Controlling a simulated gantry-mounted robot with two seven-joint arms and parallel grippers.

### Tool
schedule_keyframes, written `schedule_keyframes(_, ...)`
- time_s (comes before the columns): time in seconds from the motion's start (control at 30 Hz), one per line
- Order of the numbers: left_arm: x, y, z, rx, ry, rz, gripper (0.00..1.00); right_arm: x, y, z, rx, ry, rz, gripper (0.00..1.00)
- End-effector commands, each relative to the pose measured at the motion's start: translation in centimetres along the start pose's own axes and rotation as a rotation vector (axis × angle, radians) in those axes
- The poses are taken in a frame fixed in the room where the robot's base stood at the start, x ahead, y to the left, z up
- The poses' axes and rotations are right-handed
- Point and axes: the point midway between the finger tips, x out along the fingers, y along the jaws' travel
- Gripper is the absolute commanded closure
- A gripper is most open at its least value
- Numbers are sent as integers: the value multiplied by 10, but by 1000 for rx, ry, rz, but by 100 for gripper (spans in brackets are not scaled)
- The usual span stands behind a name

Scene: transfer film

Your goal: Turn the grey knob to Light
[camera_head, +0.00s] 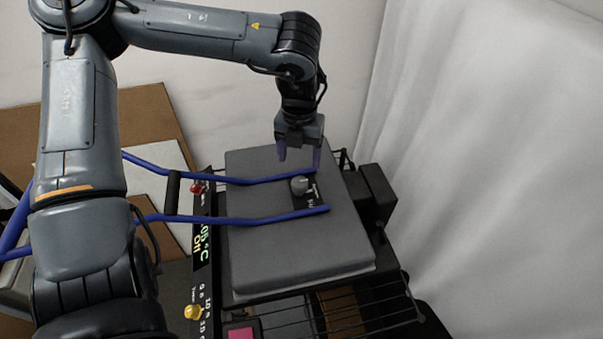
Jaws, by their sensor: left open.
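The grey knob (299,185) sits on a small dark label plate (312,192) on top of the grey press (290,245). The lettering on the plate is too small and partly hidden to read, so I cannot tell the knob's setting. My left gripper (298,160) is open and points down, with its two purplish fingertips just behind the knob in the picture. It appears apart from the knob, with nothing between the fingers. My right gripper is not in view.
Two blue handle bars (265,217) run along the press on both sides of the knob, joined by a black grip (172,193). The front panel has a red knob (197,188), a yellow knob (193,312) and a lit display (202,245). A wire rack (375,308) lies below.

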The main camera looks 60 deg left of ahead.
Motion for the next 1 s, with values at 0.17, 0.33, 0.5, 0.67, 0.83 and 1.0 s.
schedule_keyframes(0.17, 30, 1, -1, -2, 5, 2, 27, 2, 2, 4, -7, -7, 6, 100)
schedule_keyframes(0.33, 57, 1, -1, -1, 5, 2, 27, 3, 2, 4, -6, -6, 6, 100)
schedule_keyframes(0.5, 78, 1, -1, -1, 4, 1, 27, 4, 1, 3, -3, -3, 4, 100)
schedule_keyframes(0.67, 89, 0, 0, -1, 2, 0, 27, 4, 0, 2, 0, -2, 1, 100)
schedule_keyframes(0.83, 92, 0, 0, -1, 2, 0, 27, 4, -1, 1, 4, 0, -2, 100)
schedule_keyframes(1.0, 92, 0, 0, -1, 1, -1, 27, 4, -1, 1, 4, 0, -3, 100)
